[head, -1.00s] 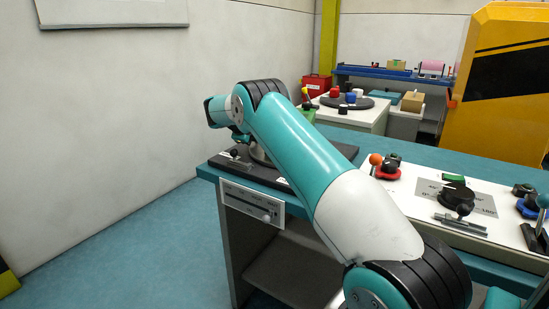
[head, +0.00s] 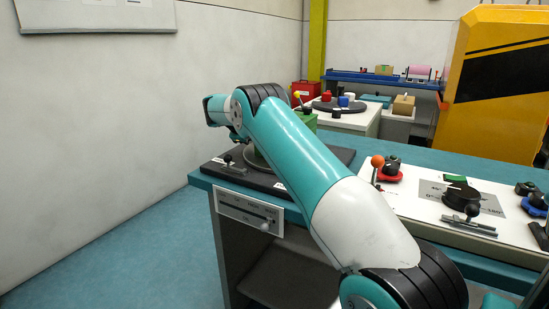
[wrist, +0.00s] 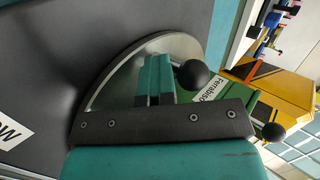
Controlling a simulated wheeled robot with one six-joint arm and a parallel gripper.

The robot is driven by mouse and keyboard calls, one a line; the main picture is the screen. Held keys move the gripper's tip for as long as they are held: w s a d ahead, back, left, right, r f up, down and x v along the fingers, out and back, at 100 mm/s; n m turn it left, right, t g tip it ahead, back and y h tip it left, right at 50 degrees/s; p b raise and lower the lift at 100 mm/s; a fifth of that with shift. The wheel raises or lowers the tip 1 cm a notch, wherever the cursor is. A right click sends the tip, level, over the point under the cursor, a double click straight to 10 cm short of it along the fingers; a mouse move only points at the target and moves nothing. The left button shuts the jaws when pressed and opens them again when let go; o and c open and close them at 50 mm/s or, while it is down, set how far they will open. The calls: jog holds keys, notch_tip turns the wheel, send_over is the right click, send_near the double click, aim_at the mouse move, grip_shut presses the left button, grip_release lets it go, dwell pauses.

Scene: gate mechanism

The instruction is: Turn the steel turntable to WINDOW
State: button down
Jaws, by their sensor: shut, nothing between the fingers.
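The steel turntable (wrist: 118,72) is a grey disc with a bright rim in the wrist view, on a dark plate. In the head view only a sliver of the turntable (head: 254,160) shows behind my arm. My gripper (wrist: 155,64) is shut and empty, its teal fingers over the disc. A black ball knob (wrist: 192,74) is just right of the fingertips; I cannot tell whether they touch. A white label ending in "OW" (wrist: 12,130) lies left of the disc, partly cut off. The gripper's dark bar hides the lower part of the disc.
The turntable's dark plate (head: 338,155) sits on the teal bench's left end. A panel with a slider (head: 248,212) is on the bench front. Right of my arm are an orange-knobbed lever (head: 377,162) and a black dial (head: 461,194). A yellow cabinet (head: 500,90) stands behind.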

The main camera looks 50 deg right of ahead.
jog(key=shift+w+d+r, duration=0.1)
jog(key=shift+w+r, duration=0.1)
jog(key=shift+a+f+b, duration=0.3)
jog(key=shift+a+b, duration=0.15)
jog(key=shift+b, duration=0.15)
jog(key=a+b, duration=0.2)
jog(key=a, duration=0.1)
jog(key=shift+s+a+f, duration=0.1)
jog(key=shift+a+f, duration=0.1)
jog(key=shift+a, duration=0.1)
jog(key=a+r, duration=0.7)
jog(key=shift+s+r+p, duration=0.2)
jog(key=shift+s+p, duration=0.05)
jog(key=shift+p, duration=0.1)
